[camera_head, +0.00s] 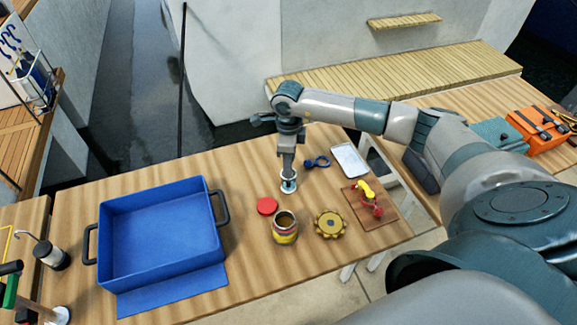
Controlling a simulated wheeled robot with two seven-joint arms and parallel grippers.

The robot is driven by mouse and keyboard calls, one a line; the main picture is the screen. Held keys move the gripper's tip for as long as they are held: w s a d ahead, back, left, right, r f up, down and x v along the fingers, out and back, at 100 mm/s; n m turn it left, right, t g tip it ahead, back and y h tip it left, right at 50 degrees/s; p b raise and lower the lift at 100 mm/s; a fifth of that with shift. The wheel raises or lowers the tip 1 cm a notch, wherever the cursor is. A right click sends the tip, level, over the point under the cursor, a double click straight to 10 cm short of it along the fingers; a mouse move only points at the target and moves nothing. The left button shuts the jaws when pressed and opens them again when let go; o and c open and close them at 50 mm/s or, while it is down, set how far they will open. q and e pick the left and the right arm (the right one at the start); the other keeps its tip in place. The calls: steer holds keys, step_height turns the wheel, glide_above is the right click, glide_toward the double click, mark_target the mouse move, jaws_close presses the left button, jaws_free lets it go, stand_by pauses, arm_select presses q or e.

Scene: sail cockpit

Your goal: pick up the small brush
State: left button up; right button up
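My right gripper (288,183) points straight down over a small round white-rimmed thing (288,187) on the wooden table (245,172). Its fingertips overlap this thing, and I cannot tell whether they touch it or are shut on anything. I cannot make out a small brush for certain; it may be hidden at the fingertips. My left gripper is not in view.
A blue tray (160,240) stands on the left. Near the gripper are a red disc (267,206), an open jar (285,232), a yellow toothed wheel (330,224), a blue fitting (317,162), a white rectangular tray (349,160) and a brown board (384,217).

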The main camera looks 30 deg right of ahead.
steer(key=shift+c, duration=0.6)
jaws_close()
steer(key=shift+r+b, duration=0.4)
steer(key=shift+r, duration=0.15)
step_height(320, 180, up, 8)
steer(key=b, duration=0.3)
steer(key=shift+f, duration=0.25)
steer(key=shift+r+b, duration=0.3)
steer(key=shift+r, duration=0.45)
